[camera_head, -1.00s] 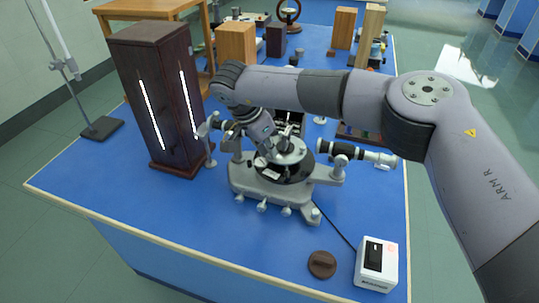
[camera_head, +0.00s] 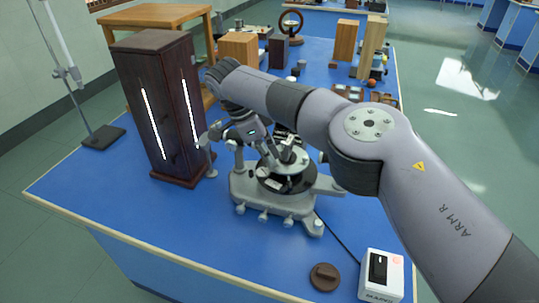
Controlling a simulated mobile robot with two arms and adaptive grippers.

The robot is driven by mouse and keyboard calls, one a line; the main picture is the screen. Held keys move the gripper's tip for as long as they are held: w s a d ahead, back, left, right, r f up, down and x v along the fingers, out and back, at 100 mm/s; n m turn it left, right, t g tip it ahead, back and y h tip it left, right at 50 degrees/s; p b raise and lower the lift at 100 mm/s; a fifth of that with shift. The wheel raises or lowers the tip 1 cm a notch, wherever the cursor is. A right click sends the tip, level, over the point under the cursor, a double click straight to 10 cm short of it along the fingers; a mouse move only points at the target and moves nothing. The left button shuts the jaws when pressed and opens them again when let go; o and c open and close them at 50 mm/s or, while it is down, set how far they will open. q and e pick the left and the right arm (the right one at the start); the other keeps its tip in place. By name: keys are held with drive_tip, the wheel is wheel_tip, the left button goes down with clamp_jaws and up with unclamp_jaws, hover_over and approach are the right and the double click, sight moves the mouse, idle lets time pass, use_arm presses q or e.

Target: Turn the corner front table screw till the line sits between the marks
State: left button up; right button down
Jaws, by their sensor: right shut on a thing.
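The grey spectrometer (camera_head: 240,187) stands on the blue bench, with a round dark table (camera_head: 300,184) at its middle. My right gripper (camera_head: 282,160) reaches down over this table from the upper left and is shut on a small table screw there; its fingertips hide most of the screw. A white readout box (camera_head: 394,288) with a dark window (camera_head: 378,269) sits at the front right, with a cable running toward the spectrometer. A pale line shows in the window, but it is too small to tell where it sits against any marks. My left gripper is out of view.
A tall dark lamp housing (camera_head: 173,120) with bright slits stands left of the spectrometer. A round brown cap (camera_head: 324,277) lies by the readout box. Wooden blocks (camera_head: 239,50) stand behind. The bench's front left is clear.

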idle(0.3)
drive_tip(key=c, duration=1.7)
unclamp_jaws()
drive_tip(key=shift+o, duration=0.2)
drive_tip(key=shift+r, duration=0.1)
wheel_tip(320, 180, up, 10)
